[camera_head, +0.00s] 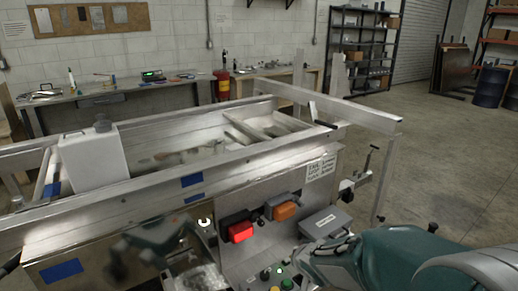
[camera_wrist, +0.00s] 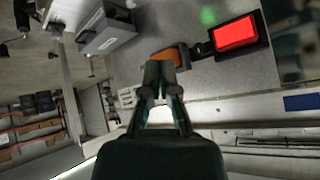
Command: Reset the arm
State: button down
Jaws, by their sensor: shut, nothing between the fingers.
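My gripper (camera_wrist: 161,72) is in the middle of the wrist view, its two dark fingers close together at the tips and empty. Behind the tips is an orange light (camera_wrist: 178,55) on the trailer's metal front panel; I cannot tell the gap between them. The orange light is also in the head view (camera_head: 286,211). My teal arm (camera_head: 395,258) fills the lower right of the head view, in front of the panel. My fingers cannot be made out clearly there.
A lit red light (camera_head: 240,232) and a grey box (camera_head: 325,222) are on the panel of the aluminium trailer (camera_head: 180,222). Buttons (camera_head: 275,275) sit below. A white jug (camera_head: 93,157) stands in the trailer. The concrete floor (camera_head: 440,150) at right is open.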

jog(key=s+d+r+g+h, duration=0.1)
jog(key=s+d+r+h, duration=0.2)
jog(key=s+d+r, duration=0.55)
jog(key=s+a+r+g, duration=0.1)
jog(key=s+r, duration=0.1)
jog(key=s, duration=0.5)
jog(key=s+a+r+n+g+y, duration=0.1)
jog(key=s+a+r, duration=0.1)
jog(key=s, duration=0.6)
jog(key=shift+y, duration=0.3)
